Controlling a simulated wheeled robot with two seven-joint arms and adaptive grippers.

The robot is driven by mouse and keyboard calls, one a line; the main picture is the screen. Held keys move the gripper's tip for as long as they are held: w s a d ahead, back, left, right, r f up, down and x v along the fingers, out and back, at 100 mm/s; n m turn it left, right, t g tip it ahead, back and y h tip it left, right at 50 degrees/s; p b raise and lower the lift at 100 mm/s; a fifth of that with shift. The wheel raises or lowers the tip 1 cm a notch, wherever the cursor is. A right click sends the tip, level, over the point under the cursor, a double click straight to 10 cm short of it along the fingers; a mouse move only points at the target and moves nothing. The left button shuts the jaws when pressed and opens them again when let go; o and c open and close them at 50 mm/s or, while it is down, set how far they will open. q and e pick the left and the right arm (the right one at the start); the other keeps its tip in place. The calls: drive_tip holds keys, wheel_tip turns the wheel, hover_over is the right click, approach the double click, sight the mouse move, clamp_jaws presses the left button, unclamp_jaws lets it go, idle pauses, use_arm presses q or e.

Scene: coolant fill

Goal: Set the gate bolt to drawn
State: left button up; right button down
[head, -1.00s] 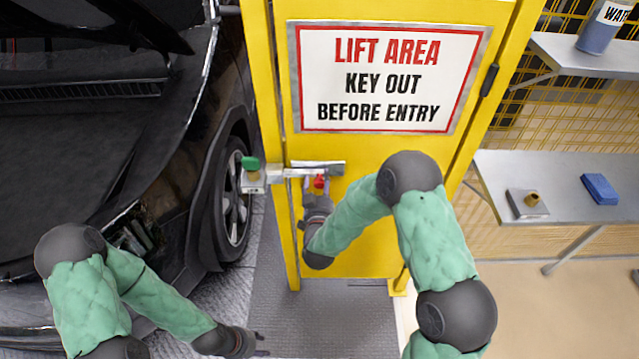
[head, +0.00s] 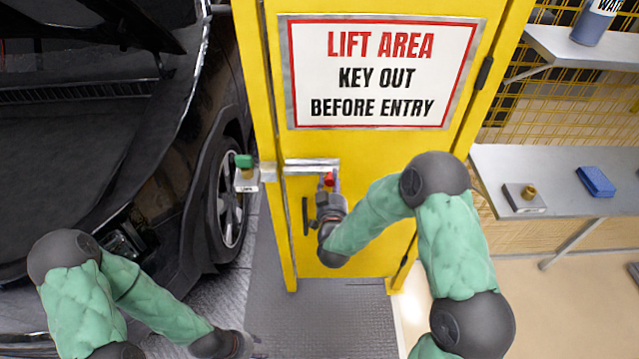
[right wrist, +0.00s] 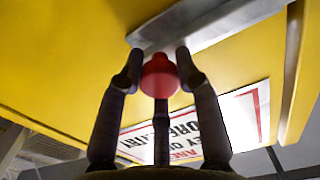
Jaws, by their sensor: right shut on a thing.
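The yellow gate (head: 375,165) carries a metal bolt housing (head: 308,165) at its left edge. The bolt's red knob (head: 330,180) shows under the right part of the housing. My right gripper (head: 329,190) is at the knob, with its fingers partly hidden in the head view. In the right wrist view its two fingers are closed on either side of the red knob (right wrist: 159,78), just below the metal housing (right wrist: 210,22). Whether the bolt's tip is clear of the post is too small to tell. My left gripper (head: 257,345) is low at the bottom, away from the gate; its jaws are unclear.
A box with a green top (head: 244,168) sits on the post left of the bolt. A dark handle (head: 305,215) is on the gate beside my right gripper. A car (head: 110,130) stands left. A shelf (head: 555,160) at right holds a blue block (head: 597,182) and a brass-knobbed piece (head: 524,198).

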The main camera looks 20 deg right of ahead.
drive_tip(key=shift+d+r, duration=0.3)
drive_tip(key=shift+d, duration=0.1)
drive_tip(key=c, duration=0.9)
unclamp_jaws()
drive_tip(key=shift+d, duration=0.1)
drive_tip(key=shift+o, duration=0.2)
drive_tip(key=shift+s, duration=0.1)
drive_tip(key=shift+f, duration=0.15)
drive_tip(key=shift+s, duration=0.15)
drive_tip(key=v, duration=1.1)
drive_tip(key=shift+s, duration=0.3)
